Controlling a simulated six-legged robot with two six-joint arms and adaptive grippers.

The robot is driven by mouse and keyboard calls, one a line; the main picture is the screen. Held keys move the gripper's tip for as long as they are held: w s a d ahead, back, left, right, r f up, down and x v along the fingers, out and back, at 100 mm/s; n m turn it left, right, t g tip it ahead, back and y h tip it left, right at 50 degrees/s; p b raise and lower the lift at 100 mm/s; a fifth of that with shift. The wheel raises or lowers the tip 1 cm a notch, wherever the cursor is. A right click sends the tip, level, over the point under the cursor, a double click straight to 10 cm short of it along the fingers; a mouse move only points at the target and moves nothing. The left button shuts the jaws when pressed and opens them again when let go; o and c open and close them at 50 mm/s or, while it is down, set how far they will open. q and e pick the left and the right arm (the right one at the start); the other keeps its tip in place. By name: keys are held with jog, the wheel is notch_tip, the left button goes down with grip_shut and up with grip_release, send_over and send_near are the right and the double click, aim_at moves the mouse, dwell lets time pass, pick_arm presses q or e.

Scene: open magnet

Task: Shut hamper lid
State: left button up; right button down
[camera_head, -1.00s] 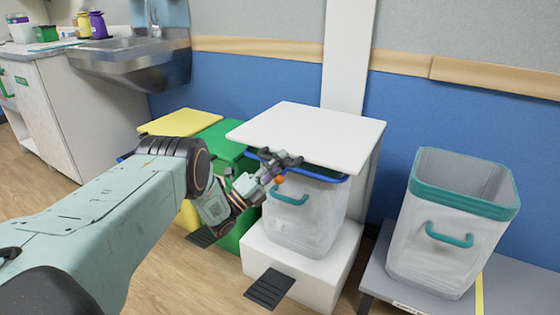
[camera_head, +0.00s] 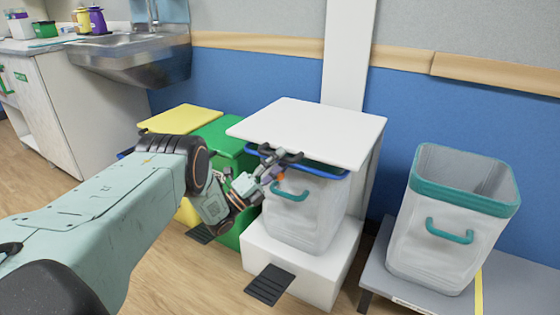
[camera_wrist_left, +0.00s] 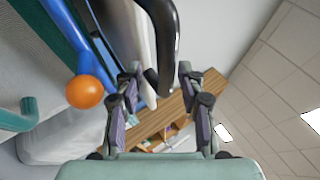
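The hamper's flat white lid (camera_head: 315,130) sits over a clear hamper bin (camera_head: 310,218) with a blue rim and a teal handle. A gap shows between the lid's front edge and the rim. My left gripper (camera_head: 280,160) is at the lid's front left edge. In the left wrist view its two fingers (camera_wrist_left: 155,92) are apart, with a black curved bar (camera_wrist_left: 166,45) reaching between them. Whether they touch the bar is unclear. An orange ball (camera_wrist_left: 85,92) on a blue part is left of the fingers; it shows small in the head view (camera_head: 280,176). My right gripper is out of view.
The hamper stands on a white base with a black pedal (camera_head: 269,285). Green (camera_head: 222,136) and yellow (camera_head: 180,119) lidded bins stand to its left. A teal-rimmed bin (camera_head: 450,235) stands on a grey platform at right. A sink (camera_head: 130,57) is at back left.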

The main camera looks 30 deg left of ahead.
pick_arm(q)
jog(key=v, duration=1.1)
jog(key=shift+s+f, duration=0.2)
jog(key=shift+a, duration=0.1)
